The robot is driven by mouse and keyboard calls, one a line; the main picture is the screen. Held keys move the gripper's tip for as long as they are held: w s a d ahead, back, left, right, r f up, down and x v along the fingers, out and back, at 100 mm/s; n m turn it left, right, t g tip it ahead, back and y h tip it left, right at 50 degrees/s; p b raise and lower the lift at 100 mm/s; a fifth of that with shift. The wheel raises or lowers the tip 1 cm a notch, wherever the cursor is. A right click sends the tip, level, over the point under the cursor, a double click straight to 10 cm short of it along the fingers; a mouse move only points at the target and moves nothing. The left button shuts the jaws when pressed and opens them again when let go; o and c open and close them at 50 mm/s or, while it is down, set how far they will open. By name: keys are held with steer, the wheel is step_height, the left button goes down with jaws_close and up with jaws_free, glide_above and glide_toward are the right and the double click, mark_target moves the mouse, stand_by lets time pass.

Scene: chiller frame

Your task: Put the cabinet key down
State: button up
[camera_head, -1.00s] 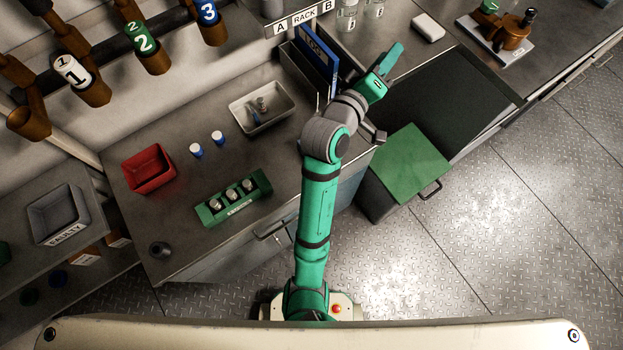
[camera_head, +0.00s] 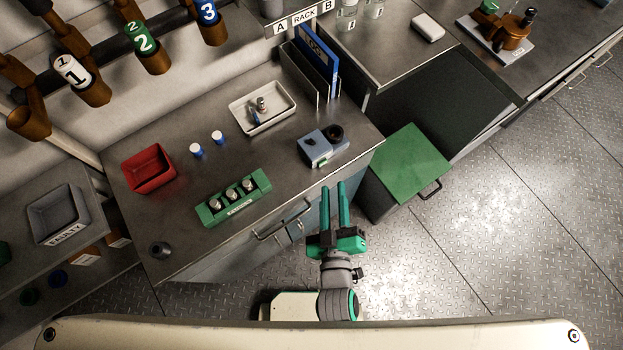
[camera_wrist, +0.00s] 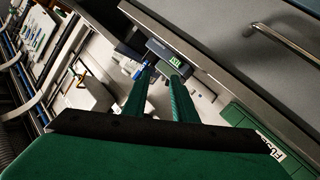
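My gripper (camera_head: 334,186) is just in front of the bench's front edge, fingers pointing at the bench. The two green fingers are apart with no held object visible between them; they also show apart in the wrist view (camera_wrist: 162,72). I cannot make out a cabinet key for certain. A white tray (camera_head: 283,118) on the bench holds small grey and bluish items (camera_head: 257,108), too small to name. In the wrist view a small blue thing (camera_wrist: 141,71) shows beside the left fingertip; I cannot tell what it is.
A file rack (camera_head: 304,72) stands behind. A green-topped cabinet (camera_head: 410,165) is to the right.

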steer(key=s+a+m, duration=0.5)
steer(key=s+m, duration=0.1)
steer(key=s, duration=0.7)
steer(key=shift+s+a+r+g, duration=0.15)
steer(key=shift+r+g, duration=0.15)
steer(key=shift+r, duration=0.05)
stand_by(0.4)
